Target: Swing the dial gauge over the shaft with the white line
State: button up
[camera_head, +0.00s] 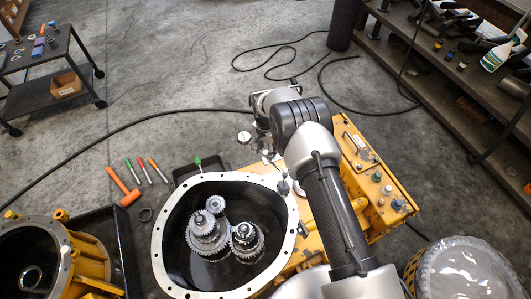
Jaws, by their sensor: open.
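The open housing (158,238) has a pale bolt flange and a dark inside. In it stand geared shafts: one at the left (203,225), one at the right (243,233) and a smaller one at the back (215,203). A white line on any of them is too small to make out. A small pale round disc (244,136), which looks like the dial gauge, is beyond the housing's back rim, not over the shafts. My gripper (262,128) is just right of this disc, partly hidden by my wrist. It is open; I see nothing held.
A yellow bench (352,150) with knobs is right of the housing. A black tray (185,172) is behind it. Pens and an orange-handled hammer (122,187) lie at the left. A second yellow housing (90,260) is at lower left. A clear-covered drum (462,270) is at lower right.

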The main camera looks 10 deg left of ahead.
jog(key=shift+f, duration=0.3)
jog(key=shift+c, duration=0.2)
grip_shut()
dwell(0.5)
